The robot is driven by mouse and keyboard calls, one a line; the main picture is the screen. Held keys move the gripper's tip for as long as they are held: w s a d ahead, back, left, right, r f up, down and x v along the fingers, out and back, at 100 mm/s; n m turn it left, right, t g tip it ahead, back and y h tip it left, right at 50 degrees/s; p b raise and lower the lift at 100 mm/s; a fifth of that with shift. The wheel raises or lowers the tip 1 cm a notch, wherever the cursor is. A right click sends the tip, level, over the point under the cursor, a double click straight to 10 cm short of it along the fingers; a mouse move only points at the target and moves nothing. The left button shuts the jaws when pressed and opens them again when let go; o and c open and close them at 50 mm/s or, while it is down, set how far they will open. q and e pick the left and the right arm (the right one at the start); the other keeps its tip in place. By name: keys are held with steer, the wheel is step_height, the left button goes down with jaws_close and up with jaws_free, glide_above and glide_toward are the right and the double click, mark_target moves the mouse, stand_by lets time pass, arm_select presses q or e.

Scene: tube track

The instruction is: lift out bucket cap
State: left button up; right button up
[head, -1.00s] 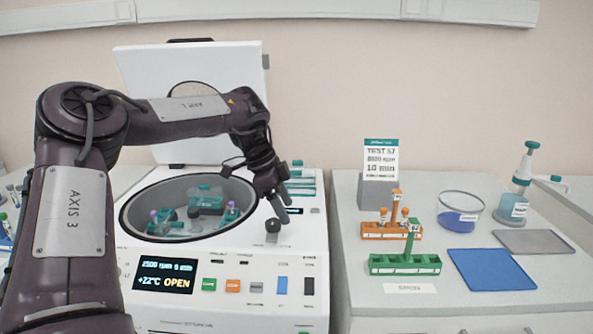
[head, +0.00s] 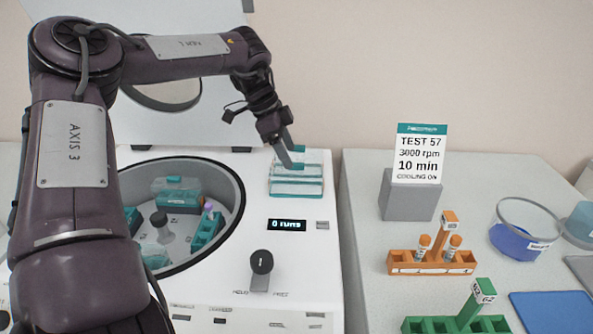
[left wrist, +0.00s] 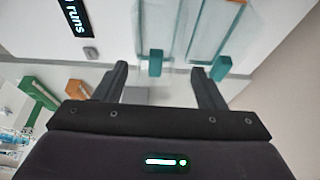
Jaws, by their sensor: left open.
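Clear bucket caps with teal knobs and edges lie in a row in a holder (head: 296,186) on the centrifuge deck, right of the open bowl. My left gripper (head: 288,157) is open at the back of this row, pointing down. In the left wrist view, one teal knob (left wrist: 155,62) appears between the fingertips (left wrist: 159,68), and another teal knob (left wrist: 221,68) lies just right of the right finger. I cannot tell whether the fingers touch a cap. The bowl (head: 237,205) holds a rotor with teal buckets (head: 206,230). My right gripper is not in view.
The raised lid (head: 200,120) stands behind the bowl. A dark knob (head: 261,262) sticks up from the front deck. On the right bench are a test sign (head: 419,155), an orange rack (head: 430,262), a green rack (head: 455,324) and a blue-filled beaker (head: 515,243).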

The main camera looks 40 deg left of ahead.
mark_target(296, 169)
arm_select(q)
steer(key=shift+d+f, duration=0.25)
steer(key=shift+f, duration=0.25)
steer(key=p+x, duration=0.1)
steer(key=x, duration=0.4)
steer(key=shift+d+f, duration=0.1)
steer(key=shift+f, duration=0.1)
steer(key=shift+c, duration=0.2)
steer(key=c, duration=0.7)
